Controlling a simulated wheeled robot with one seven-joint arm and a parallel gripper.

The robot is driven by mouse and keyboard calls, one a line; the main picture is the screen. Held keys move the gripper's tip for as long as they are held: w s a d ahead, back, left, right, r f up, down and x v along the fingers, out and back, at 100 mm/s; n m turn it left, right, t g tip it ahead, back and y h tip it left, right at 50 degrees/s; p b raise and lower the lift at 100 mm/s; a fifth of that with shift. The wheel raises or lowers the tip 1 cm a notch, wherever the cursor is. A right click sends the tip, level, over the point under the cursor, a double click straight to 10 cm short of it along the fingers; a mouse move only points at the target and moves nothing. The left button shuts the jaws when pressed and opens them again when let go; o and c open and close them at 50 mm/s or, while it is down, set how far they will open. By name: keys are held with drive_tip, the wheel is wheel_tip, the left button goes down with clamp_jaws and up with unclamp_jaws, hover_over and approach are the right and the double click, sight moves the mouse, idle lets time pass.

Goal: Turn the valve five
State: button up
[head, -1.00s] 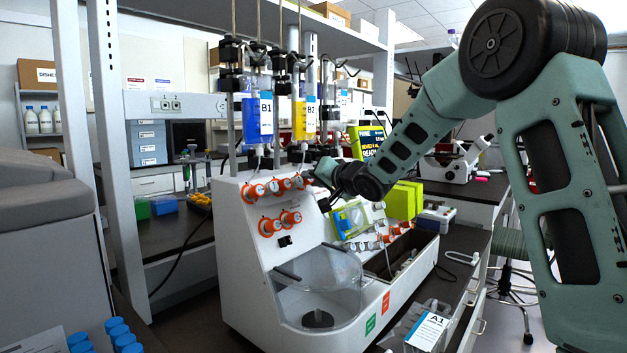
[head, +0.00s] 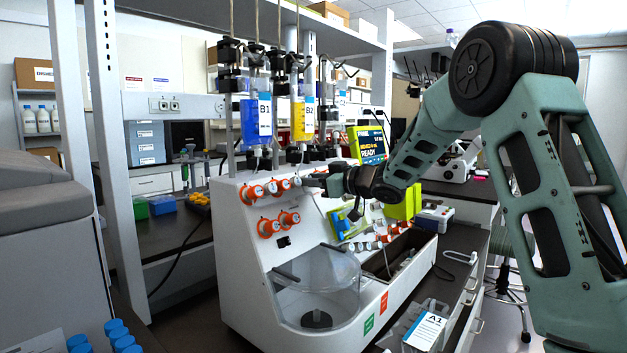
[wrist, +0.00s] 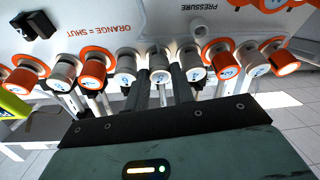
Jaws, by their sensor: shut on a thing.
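The valves stand in a row on the white sloped front of the machine. In the wrist view my gripper (wrist: 160,82) has its two dark fingers either side of a white valve knob (wrist: 159,64) near the middle of the row, and it is shut on that knob. The number on the knob is too small to read. A white knob (wrist: 127,61) stands just left of the fingers and another (wrist: 191,64) just right. In the head view my gripper (head: 312,183) is at the right end of the upper visible valves (head: 272,187); the held knob is hidden there.
Orange knobs (wrist: 220,58) stand farther along the row on both sides, close to the fingers. Print on the panel reads "ORANGE = SHUT". Columns B1 (head: 264,116) and B2 (head: 309,116) hang above the valves. A lit screen (head: 371,145) reads "READY". A clear bowl (head: 325,275) sits below.

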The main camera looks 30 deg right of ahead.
drive_tip(key=shift+d+n+g+y, duration=0.1)
drive_tip(key=shift+n+g+y, duration=0.2)
drive_tip(key=shift+n, duration=0.8)
drive_tip(key=shift+d+n+g+y, duration=0.1)
drive_tip(key=shift+n+g+y, duration=0.15)
drive_tip(key=shift+n, duration=0.85)
drive_tip(key=o, duration=1)
drive_tip(key=shift+a, duration=0.1)
